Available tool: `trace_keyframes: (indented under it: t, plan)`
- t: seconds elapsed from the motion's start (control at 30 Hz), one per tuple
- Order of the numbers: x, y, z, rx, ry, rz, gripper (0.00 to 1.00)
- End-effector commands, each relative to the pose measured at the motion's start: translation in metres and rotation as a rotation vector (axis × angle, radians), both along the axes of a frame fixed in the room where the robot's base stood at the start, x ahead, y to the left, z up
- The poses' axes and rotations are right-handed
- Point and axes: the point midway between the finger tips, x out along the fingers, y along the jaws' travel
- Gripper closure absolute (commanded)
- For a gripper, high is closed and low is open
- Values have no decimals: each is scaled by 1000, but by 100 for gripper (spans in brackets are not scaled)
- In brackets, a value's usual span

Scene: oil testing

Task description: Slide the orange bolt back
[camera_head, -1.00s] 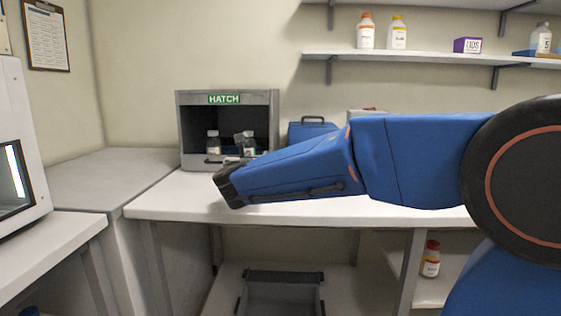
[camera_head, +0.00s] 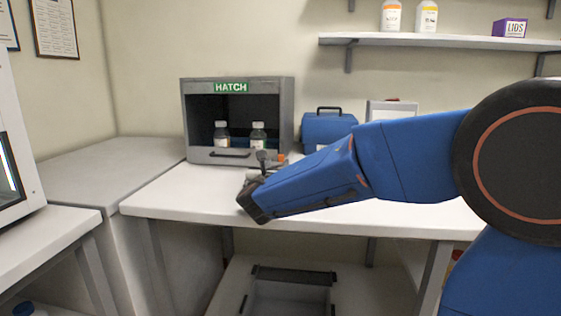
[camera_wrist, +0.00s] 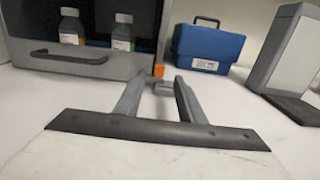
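The orange bolt (camera_wrist: 158,70) is a small orange block at the right front edge of the grey hatch box (camera_wrist: 120,66). It also shows in the head view (camera_head: 281,158), just beyond my arm's end. My gripper (camera_wrist: 162,80) is open and empty, its two grey fingers apart and pointing toward the hatch's right side. The bolt appears just past the fingertips, nearer the left one; no contact is visible. The hatch (camera_head: 187,120) has a green HATCH sign, an open front and a low front panel with a dark handle (camera_head: 231,154).
Two capped bottles (camera_head: 221,133) (camera_head: 258,135) stand inside the hatch. A blue case (camera_head: 328,130) stands right of it, with a grey-white device (camera_wrist: 285,50) further right. The white table (camera_head: 180,190) is clear in front.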

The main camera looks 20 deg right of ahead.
Motion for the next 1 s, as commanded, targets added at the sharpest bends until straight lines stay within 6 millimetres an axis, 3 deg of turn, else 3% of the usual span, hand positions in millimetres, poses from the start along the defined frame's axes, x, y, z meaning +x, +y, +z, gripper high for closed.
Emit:
trace_keyframes:
  t: [0.07, 0.5, 0.93, 0.97, 1.0]
  plan:
    - [3, -2, -10, 0, 2, 0, 64]
    - [60, -27, -8, -1, 1, -1, 64]
    - [69, -30, -7, 1, 1, 1, 64]
    - [69, -30, -7, 1, 1, 1, 66]
    - [69, -30, -7, 1, 1, 1, 76]
